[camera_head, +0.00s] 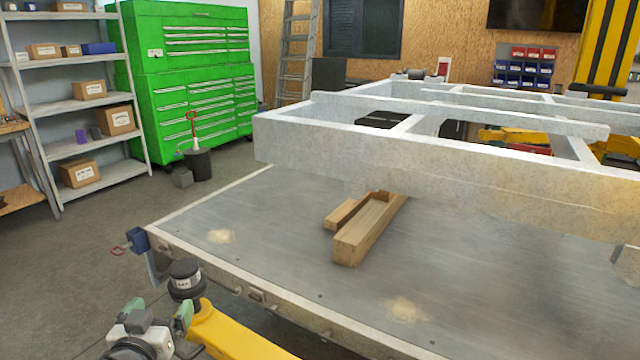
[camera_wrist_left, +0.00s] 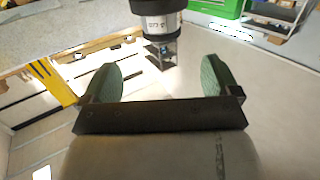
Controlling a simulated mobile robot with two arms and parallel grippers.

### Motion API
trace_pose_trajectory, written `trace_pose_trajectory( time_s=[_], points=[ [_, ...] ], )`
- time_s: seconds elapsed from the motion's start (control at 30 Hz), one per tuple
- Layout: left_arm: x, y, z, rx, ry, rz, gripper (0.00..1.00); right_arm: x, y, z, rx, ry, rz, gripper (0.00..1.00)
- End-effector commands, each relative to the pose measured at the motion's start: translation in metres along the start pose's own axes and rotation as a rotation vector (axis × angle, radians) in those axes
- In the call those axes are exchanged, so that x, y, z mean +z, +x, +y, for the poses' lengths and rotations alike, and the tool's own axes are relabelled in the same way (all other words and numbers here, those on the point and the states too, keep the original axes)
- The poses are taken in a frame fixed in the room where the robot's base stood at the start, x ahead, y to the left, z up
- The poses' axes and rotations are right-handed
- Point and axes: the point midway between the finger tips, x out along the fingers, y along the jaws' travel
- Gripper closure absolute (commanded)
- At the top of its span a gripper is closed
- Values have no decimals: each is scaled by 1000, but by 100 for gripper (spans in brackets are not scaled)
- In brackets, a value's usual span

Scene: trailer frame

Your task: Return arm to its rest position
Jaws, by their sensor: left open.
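My left gripper (camera_head: 158,313) is at the lower left of the head view, beside the near left corner of the grey flat bed. Its two green fingers stand apart in the left wrist view (camera_wrist_left: 159,76), with nothing clamped between them. A dark cylinder with a pale labelled band (camera_head: 185,278) is close to the gripper. A similar one shows beyond the finger gap in the wrist view (camera_wrist_left: 158,24); whether it touches the fingers I cannot tell. A yellow arm link (camera_head: 235,335) crosses the bottom. My right gripper is not in view.
The grey bed (camera_head: 290,235) carries wooden blocks (camera_head: 365,235) beneath a pale trailer frame (camera_head: 400,160). A blue clamp-like part (camera_head: 138,240) sits at the bed's left corner.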

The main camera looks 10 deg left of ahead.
Motion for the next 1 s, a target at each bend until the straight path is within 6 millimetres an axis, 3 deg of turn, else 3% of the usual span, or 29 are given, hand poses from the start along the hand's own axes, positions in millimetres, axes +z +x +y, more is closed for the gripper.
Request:
trace_pose_trajectory(
  time_s=[0.17, 0.3, 0.4, 0.6, 0.8, 1.0],
  points=[
    [64, -38, 26, -8, 36, -260, 9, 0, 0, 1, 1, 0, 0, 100],
    [124, -95, 55, 23, 100, -561, 9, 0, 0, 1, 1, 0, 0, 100],
    [149, -132, 70, 63, 137, -726, 9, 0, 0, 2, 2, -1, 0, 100],
    [178, -195, 94, 154, 193, -978, 9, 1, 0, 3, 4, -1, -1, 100],
    [191, -252, 112, 263, 235, -1184, 9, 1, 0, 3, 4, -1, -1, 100],
    [241, -230, 115, 255, 241, -1194, 9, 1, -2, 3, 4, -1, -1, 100]
  ],
)
